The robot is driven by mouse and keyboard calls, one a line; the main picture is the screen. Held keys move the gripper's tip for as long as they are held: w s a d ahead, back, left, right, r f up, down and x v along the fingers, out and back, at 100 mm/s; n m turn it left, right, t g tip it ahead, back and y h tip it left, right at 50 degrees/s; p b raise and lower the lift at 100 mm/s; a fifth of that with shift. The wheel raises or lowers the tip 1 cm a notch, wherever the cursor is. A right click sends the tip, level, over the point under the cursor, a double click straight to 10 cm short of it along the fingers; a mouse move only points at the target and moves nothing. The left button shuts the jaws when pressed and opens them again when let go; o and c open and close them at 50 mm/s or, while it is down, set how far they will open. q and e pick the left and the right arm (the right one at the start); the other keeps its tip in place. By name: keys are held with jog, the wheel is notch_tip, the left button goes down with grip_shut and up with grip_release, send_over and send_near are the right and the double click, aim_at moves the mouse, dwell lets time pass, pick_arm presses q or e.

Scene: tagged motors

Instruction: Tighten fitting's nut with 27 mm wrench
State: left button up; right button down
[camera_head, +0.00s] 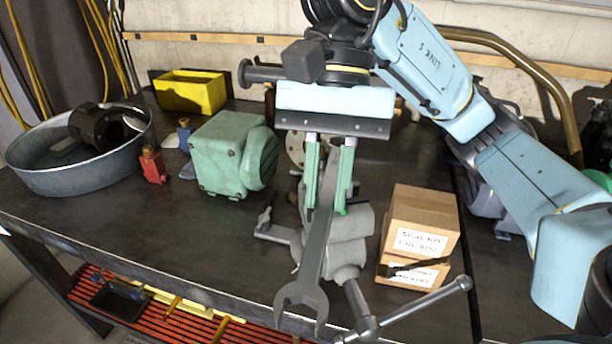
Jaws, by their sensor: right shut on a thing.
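My right gripper (328,190) hangs down from above in the middle of the view. Its green-padded fingers are shut on a grey open-ended wrench (313,255). The wrench slants down towards the front, and its open jaw (302,298) overlaps the table's front edge in the picture. A grey bench vise (345,248) stands right behind and beside the wrench, with its handle bar (418,309) reaching to the front right. The fitting and its nut cannot be made out; the gripper and wrench cover part of the vise. The wrench's size mark is not readable. My left gripper is not in view.
Two stacked cardboard boxes (422,222) stand right of the vise. A green motor (228,150), a small red bottle (153,166) and a metal basin (60,178) with a dark part are left. A yellow bin (190,92) stands behind. The front left tabletop is clear.

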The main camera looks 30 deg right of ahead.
aim_at(330, 194)
jog(key=shift+s+d+r, duration=0.1)
jog(key=shift+s+d, duration=0.05)
jog(key=shift+s, duration=0.1)
jog(key=shift+f, duration=0.25)
jog(key=shift+f+b, duration=0.95)
jog(key=shift+b, duration=0.2)
jog(key=shift+f, duration=0.25)
jog(key=shift+f+b, duration=0.35)
jog(key=shift+b, duration=0.25)
jog(key=shift+f, duration=0.15)
jog(key=shift+w, duration=0.1)
dwell(0.3)
